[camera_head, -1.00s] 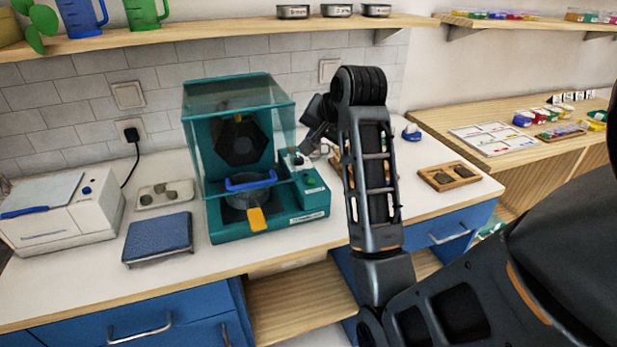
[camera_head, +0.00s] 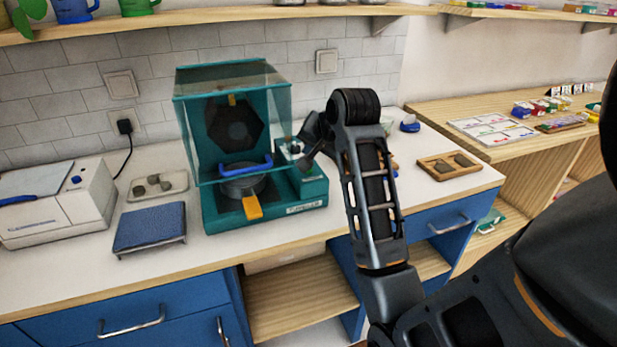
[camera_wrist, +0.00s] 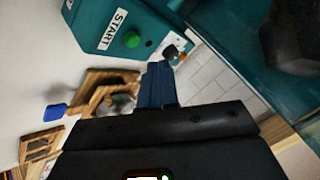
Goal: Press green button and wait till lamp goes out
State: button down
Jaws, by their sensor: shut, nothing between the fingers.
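The teal press machine (camera_head: 225,216) stands on the white worktop with its clear hood and a blue handle (camera_head: 246,167). In the wrist view, the round green button (camera_wrist: 132,39) sits on the teal panel beside a white START label (camera_wrist: 113,30). A small dark dot (camera_wrist: 148,43) beside the button may be the lamp; it shows no glow. My gripper (camera_wrist: 158,66) is shut and empty, its blue-grey fingertips apart from the button.
A small black knob or switch (camera_wrist: 170,52) is close to the fingertips in the wrist view. A wooden tray (camera_head: 449,177) lies right of my arm. A blue pad (camera_head: 150,228) and white box (camera_head: 60,215) stand left. The worktop's front edge is clear.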

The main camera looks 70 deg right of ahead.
jog(key=shift+f+b, duration=0.3)
jog(key=shift+f, duration=0.65)
jog(key=shift+f, duration=0.1)
dwell(1.4)
jog(key=shift+f, duration=0.3)
